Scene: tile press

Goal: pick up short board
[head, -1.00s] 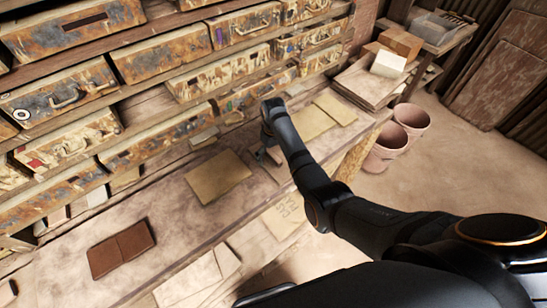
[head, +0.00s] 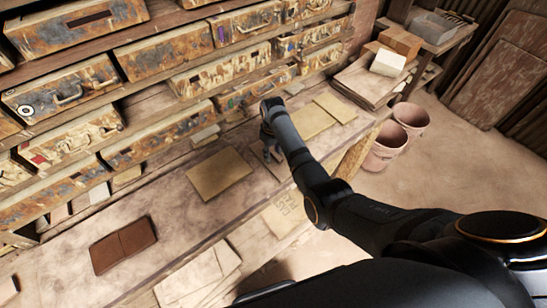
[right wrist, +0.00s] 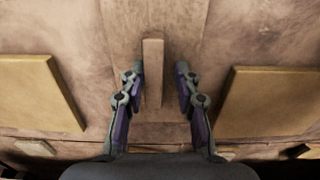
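The short board (right wrist: 152,75) is a narrow, pale brown strip on the workbench, seen in the right wrist view. My right gripper (right wrist: 160,72) is open, with one finger on each side of the board. I cannot tell the height of the fingertips above the bench. In the head view my right gripper (head: 271,152) points down over the bench between tan sheets, and the short board is not clear there. My left gripper is not in view.
A flat tan panel (head: 219,174) lies left of the gripper, and another tan panel (head: 312,120) lies right. A brown folder (head: 122,245) lies on the bench (head: 180,235). Worn drawers (head: 150,135) line the back. Buckets (head: 384,147) stand on the floor at right.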

